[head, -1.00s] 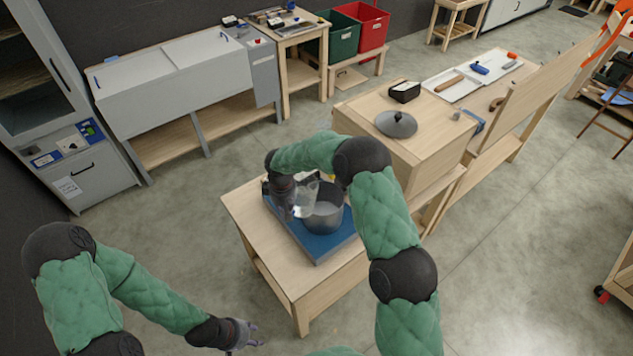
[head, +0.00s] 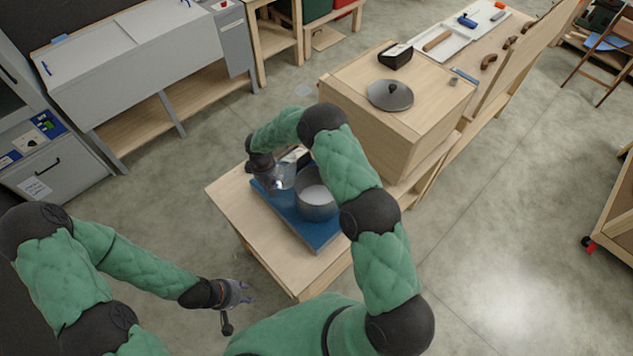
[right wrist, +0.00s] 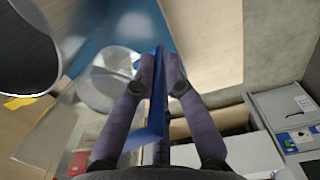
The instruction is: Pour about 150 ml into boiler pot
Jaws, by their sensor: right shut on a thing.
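The grey boiler pot (head: 318,205) stands on a blue mat (head: 308,235) on a small wooden table. Its inside looks pale grey; I cannot tell the liquid level. In the right wrist view the pot's dark round form (right wrist: 25,50) is at upper left. My right gripper (head: 268,182) is just left of the pot, shut on the blue handle (right wrist: 156,110) of a clear jug (right wrist: 100,85). The jug is partly hidden by the gripper in the head view, and its contents are unclear. My left gripper (head: 243,292) is open and empty, low beside the table's front.
A bench beyond holds white trays (head: 455,40). A grey cabinet (head: 140,65) stands at left.

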